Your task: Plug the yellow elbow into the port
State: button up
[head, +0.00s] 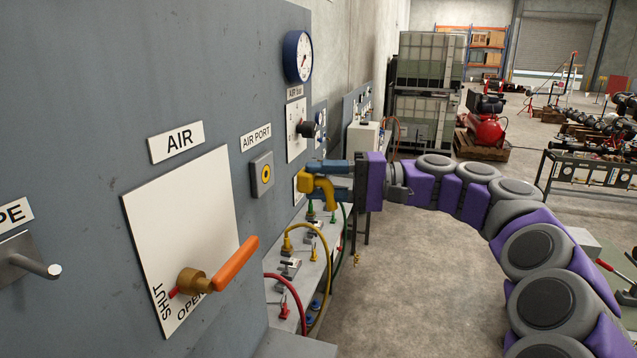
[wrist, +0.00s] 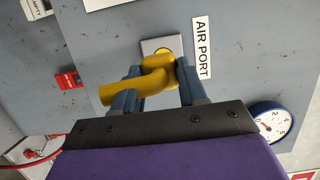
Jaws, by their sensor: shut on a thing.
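The yellow elbow (head: 318,188) is held between the blue fingers of my gripper (head: 326,181), at the end of my purple and grey arm. In the wrist view the elbow (wrist: 150,80) sits between the two fingers (wrist: 160,88), one end toward the panel and the other bent off to the left. The port (head: 266,174) is a yellow ring with a dark centre on a small grey plate under the AIR PORT label. In the head view the elbow is to the right of the port, apart from it. In the wrist view the elbow hides most of the port (wrist: 163,48).
The grey panel (head: 90,90) fills the left. An orange-handled valve (head: 215,272) sticks out below the AIR label. A gauge (head: 298,56) and a black knob (head: 307,129) are near the gripper. A bench (head: 310,262) with hoses stands below. Open floor lies to the right.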

jog(key=shift+w+d, duration=0.1)
jog(key=a, duration=0.1)
jog(key=w+a, duration=0.1)
jog(key=a, duration=0.3)
jog(key=shift+w+a, duration=0.2)
jog(key=shift+w, duration=0.2)
jog(key=shift+d, duration=0.2)
jog(key=shift+a, duration=0.3)
jog(key=shift+s+r+p, duration=0.1)
jog(key=shift+p, duration=0.3)
dwell(1.3)
jog(key=shift+a, duration=0.35)
dwell(0.6)
jog(key=o, duration=1.1)
jog(key=shift+w, duration=0.2)
